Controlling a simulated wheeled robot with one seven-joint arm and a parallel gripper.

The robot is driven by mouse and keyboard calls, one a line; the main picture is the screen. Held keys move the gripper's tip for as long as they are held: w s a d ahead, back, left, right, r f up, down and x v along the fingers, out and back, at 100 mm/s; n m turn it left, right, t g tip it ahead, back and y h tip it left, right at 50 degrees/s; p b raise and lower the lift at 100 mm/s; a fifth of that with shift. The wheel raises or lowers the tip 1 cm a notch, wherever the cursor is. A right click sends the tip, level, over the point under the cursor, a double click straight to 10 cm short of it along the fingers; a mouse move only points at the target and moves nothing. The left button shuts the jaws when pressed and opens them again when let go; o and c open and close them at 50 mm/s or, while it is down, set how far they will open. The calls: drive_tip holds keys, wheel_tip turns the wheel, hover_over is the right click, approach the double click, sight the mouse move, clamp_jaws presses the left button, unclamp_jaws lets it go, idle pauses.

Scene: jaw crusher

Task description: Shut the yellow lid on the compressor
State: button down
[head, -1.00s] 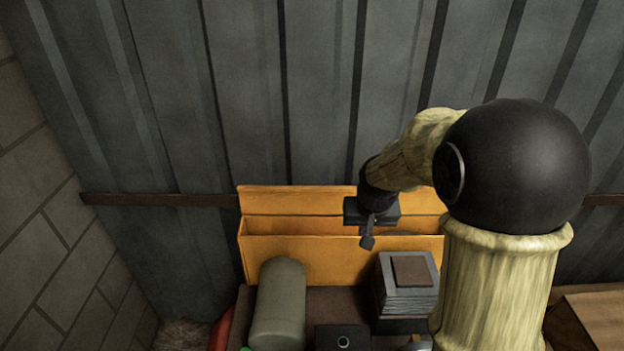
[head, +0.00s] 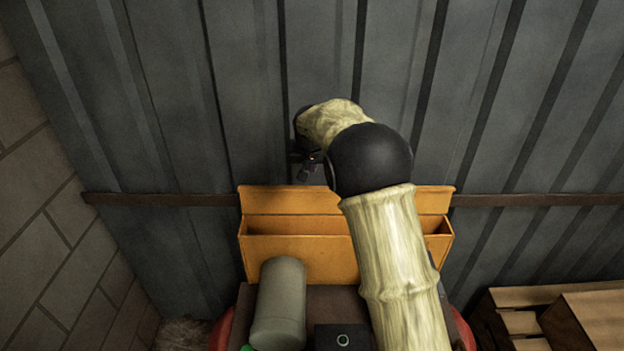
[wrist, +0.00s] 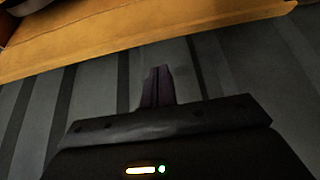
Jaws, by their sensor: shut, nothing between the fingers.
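The yellow lid (head: 285,200) stands raised along the back of an orange-yellow box (head: 300,262) on the compressor (head: 238,318). The box's front is open at the top, with a dark gap between it and the lid. In the head view my gripper (head: 308,172) is just above the lid's top edge, by the metal wall. It looks shut and empty, its fingers pointing down. In the wrist view the shut fingers (wrist: 157,86) show against the wall, apart from the yellow panel (wrist: 140,38) across the top. My arm hides part of the lid's right half.
A grey-green cylinder (head: 279,305) and a dark block (head: 343,336) sit in front of the box. The corrugated wall (head: 180,120) with a brown rail (head: 160,199) is close behind. Wooden pallets (head: 520,322) lie at right; a block wall (head: 35,200) is at left.

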drive_tip(key=p+x, duration=0.3)
drive_tip(key=x, duration=0.7)
drive_tip(key=shift+d, duration=0.1)
